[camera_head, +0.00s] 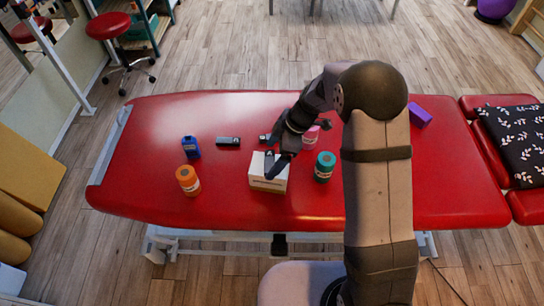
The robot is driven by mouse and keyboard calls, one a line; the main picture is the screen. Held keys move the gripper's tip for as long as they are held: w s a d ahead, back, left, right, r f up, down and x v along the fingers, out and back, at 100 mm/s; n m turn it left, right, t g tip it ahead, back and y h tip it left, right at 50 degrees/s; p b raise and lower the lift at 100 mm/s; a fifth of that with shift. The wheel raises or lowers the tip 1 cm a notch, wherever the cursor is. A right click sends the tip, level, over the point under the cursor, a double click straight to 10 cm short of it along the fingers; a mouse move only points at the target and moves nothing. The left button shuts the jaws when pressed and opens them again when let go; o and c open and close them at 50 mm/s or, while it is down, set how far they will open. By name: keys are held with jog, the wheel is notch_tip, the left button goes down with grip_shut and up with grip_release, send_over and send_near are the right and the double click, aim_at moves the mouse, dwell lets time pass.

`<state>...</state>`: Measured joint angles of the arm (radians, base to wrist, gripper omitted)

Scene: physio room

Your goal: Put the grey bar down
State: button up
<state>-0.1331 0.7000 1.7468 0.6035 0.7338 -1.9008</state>
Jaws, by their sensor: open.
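A dark grey bar (228,142) lies flat on the red treatment table (140,120), left of my gripper. A second small dark piece (264,138) shows just left of my gripper's wrist, partly hidden by it; I cannot tell whether it is another bar. My gripper (274,165) points down over a white box (266,184), its fingers overlapping the box's top in the picture. The gripper is open, and I see no bar between its fingers. I cannot tell whether the fingers touch the box.
A blue bottle (191,147) and an orange jar (188,181) stand at the left. A teal jar (325,167) and a pink jar (310,138) stand close right of the gripper. A purple block (419,115) lies beyond my arm. The table's left end is clear.

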jog(key=b+v, duration=0.2)
jog(key=v, duration=0.9)
jog(key=shift+b, duration=0.4)
jog(key=shift+r, duration=0.1)
jog(key=shift+s, duration=0.1)
jog(key=s+d+f+m+h, duration=0.2)
jog(key=s+d+m, duration=0.3)
jog(key=s+m, duration=0.4)
jog(key=s+d+f+m+h, duration=0.2)
jog(key=s+d+m, duration=0.4)
jog(key=s+m, duration=0.3)
jog(key=s+f, duration=0.1)
jog(key=s, duration=0.2)
jog(key=shift+s+d+f+h, duration=0.15)
jog(key=shift+s+h, duration=0.05)
jog(key=shift+h, duration=0.1)
